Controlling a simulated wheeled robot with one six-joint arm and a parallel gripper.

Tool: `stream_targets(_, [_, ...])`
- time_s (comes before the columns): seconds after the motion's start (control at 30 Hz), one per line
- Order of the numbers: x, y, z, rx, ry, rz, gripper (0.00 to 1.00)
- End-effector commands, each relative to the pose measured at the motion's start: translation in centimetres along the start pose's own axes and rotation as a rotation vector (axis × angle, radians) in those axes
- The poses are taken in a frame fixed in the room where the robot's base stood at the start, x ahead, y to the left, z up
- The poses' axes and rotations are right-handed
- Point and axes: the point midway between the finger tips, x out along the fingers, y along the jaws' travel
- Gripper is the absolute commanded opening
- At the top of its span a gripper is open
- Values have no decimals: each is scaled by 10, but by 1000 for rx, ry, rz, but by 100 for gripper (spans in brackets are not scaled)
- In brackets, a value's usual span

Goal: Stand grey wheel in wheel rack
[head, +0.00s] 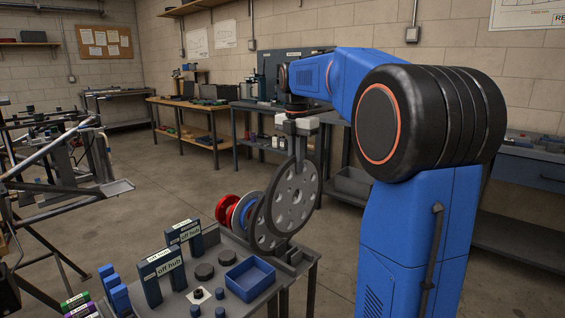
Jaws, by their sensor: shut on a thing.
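My gripper (301,150) points down and is shut on the grey wheel (296,197), near its top edge. The wheel is a flat, dark grey disc with several round holes, held upright. It hangs above the right end of the wheel rack (294,257), a dark grey holder at the far right of the table. Another dark round edge (259,229) shows just left of the held wheel and partly behind it. A red wheel (225,209), a pale wheel and a blue wheel (246,214) stand in a row farther left. The held wheel hides part of the rack.
The grey table (265,298) also holds a blue bin (250,279), dark upright blocks labelled "off hub" (164,272), dark round pucks (204,271) and small blue cylinders. A tube chassis frame (65,165) stands at left. Open floor lies behind the table.

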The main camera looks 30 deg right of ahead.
Motion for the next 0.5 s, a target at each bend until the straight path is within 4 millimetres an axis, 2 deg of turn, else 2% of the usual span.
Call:
stream_targets(0.27, [6, 0, 0, 0, 0, 0, 0])
stream_targets(0.5, [21, 0, -1, 0, 0, 0, 0])
